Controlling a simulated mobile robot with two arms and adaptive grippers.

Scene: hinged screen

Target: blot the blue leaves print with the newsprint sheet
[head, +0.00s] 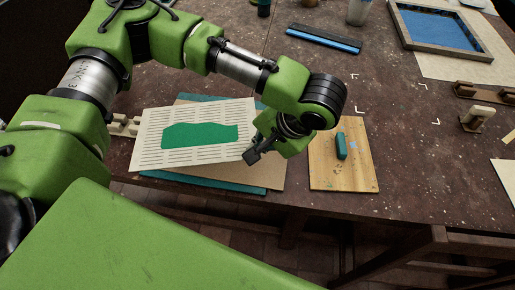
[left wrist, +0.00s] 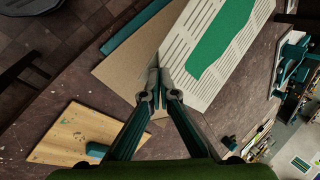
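The newsprint sheet (head: 195,150) is off-white with rows of grey lines and a solid green patch. It lies over a brown sheet (head: 271,171) and a teal board (head: 215,184) at the left of the table, seemingly a little raised. My left gripper (head: 250,158) is at its right edge. In the left wrist view my left gripper (left wrist: 160,78) has its fingertips together at the corner of the newsprint sheet (left wrist: 184,62), pinching it. I see no blue leaves print; anything under the newsprint is hidden. My right gripper is not in view.
A wooden board (head: 325,176) with a teal block (head: 341,147) lies right of the gripper. A blue squeegee (head: 323,39) lies at the back. A framed blue screen (head: 405,30) is at back right. White corner marks (head: 357,106) outline a bare table area.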

